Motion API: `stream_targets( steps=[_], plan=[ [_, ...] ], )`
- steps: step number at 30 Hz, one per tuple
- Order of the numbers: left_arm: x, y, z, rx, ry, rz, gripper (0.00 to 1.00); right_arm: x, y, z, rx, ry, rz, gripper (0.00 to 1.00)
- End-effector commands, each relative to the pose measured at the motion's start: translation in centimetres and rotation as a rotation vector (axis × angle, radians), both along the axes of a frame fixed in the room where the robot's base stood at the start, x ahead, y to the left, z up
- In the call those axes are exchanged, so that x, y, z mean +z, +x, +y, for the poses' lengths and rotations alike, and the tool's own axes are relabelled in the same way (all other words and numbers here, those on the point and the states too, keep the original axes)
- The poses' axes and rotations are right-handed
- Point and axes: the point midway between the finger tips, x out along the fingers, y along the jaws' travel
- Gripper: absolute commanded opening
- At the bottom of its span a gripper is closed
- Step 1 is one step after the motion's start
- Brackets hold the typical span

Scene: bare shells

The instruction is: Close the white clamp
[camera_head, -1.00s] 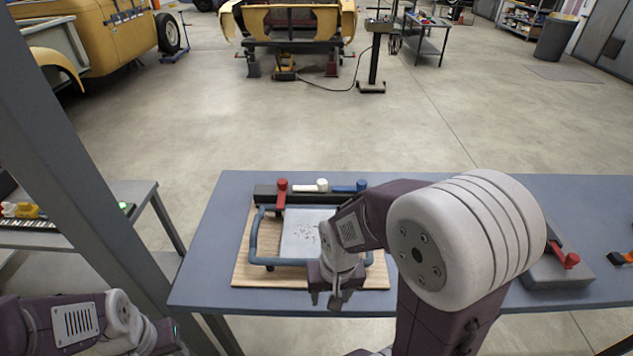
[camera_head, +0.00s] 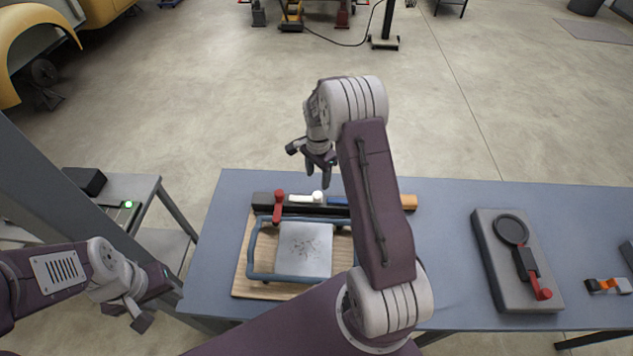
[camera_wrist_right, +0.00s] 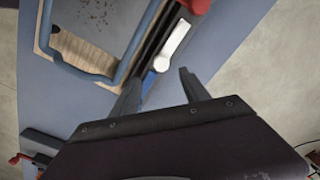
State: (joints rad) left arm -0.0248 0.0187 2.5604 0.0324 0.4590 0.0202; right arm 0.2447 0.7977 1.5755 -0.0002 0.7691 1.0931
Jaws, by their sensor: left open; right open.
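The white clamp (camera_head: 303,198) lies lengthwise along the dark bar (camera_head: 263,200) at the back of the wooden board (camera_head: 242,283). It also shows in the right wrist view (camera_wrist_right: 172,46), just beyond my fingers. My right gripper (camera_head: 319,180) is open, pointing down by the knob end of the white clamp, with nothing between its fingers (camera_wrist_right: 160,86). I cannot tell whether a finger touches the clamp. The red clamp (camera_head: 278,206) points across the bar towards the near side. The blue clamp (camera_head: 338,201) lies along the bar, partly hidden by my right arm. My left gripper (camera_head: 140,305) is open and empty, left of the table.
A blue-grey tubular frame (camera_head: 252,250) surrounds a speckled metal plate (camera_head: 304,250) on the board. A grey block with a red-handled lever (camera_head: 525,265) and an orange-black item (camera_head: 607,286) stand on the table's right. A side table (camera_head: 147,188) stands left.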

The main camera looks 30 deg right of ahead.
Motion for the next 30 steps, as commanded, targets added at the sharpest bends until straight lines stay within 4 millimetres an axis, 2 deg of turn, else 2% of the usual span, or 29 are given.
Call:
stream_targets(
  steps=[5,12,15,19,25,26,30],
  plan=[
    [0.6,0.0,0.0,0.0,0.0,0.0,0.42,-2.0,-0.1,0.1,0.001,0.002,0.005,0.54],
    [2.2,0.0,0.0,0.0,0.0,-0.001,0.42,-6.9,-0.1,0.1,0.002,0.001,0.003,0.54],
    [2.5,0.0,0.0,0.0,0.0,-0.001,0.42,-8.3,0.0,0.1,0.003,0.002,0.001,0.54],
    [2.6,0.0,0.0,0.0,0.0,0.0,0.42,-9.1,0.1,0.1,0.003,0.0,-0.002,0.54],
    [2.5,0.0,0.0,0.0,0.0,0.0,0.42,-9.2,0.1,0.1,0.003,0.001,-0.003,0.54],
    [2.5,0.0,0.0,0.0,0.0,0.0,0.42,-9.2,0.1,0.0,0.003,0.0,-0.002,0.51],
    [2.5,0.0,0.0,0.0,0.0,0.0,0.42,-9.2,0.1,0.1,0.003,0.0,-0.002,0.12]
  ],
)
